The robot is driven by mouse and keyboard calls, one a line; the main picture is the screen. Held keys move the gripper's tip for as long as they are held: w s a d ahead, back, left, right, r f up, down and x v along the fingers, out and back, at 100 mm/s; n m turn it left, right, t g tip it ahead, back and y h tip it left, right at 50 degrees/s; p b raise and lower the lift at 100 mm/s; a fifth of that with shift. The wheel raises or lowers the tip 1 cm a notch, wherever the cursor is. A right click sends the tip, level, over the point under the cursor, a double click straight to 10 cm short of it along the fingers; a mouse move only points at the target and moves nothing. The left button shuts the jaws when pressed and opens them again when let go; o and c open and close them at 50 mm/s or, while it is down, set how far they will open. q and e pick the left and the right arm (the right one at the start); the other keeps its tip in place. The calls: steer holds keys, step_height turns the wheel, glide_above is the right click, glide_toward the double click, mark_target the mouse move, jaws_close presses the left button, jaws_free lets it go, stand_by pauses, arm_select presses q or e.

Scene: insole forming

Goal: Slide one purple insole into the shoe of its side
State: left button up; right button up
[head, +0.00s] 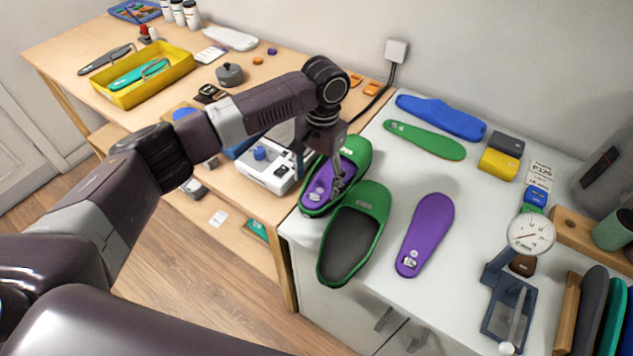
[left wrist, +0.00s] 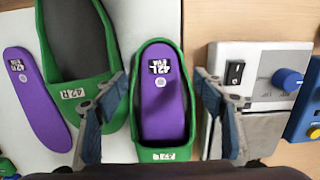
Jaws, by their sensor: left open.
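A purple insole (left wrist: 163,100) marked 42 L lies in the opening of a green shoe (left wrist: 138,105). Its labelled heel end lies just inside the shoe's heel rim, and its other end runs towards the covered toe. Both show in the head view, the insole (head: 318,192) in the shoe (head: 358,153). My left gripper (head: 322,172) is open above this shoe; in the left wrist view its fingers (left wrist: 157,115) stand on either side of it. A second green shoe (head: 345,246), marked 42R, is empty beside it. Another purple insole (head: 426,232) lies flat to its right. My right gripper is out of view.
A white device with a blue knob (head: 264,166) stands close left of the shoes. Behind lie a green insole (head: 425,139) and a blue one (head: 440,117). A dial gauge (head: 530,234) stands at right. White tabletop between the loose purple insole and the gauge is clear.

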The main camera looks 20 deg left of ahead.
arm_select(q)
step_height(320, 180, up, 11)
steer(key=shift+w+d+f, duration=0.15)
steer(key=shift+w+d, duration=0.05)
steer(key=shift+w, duration=0.25)
stand_by(0.4)
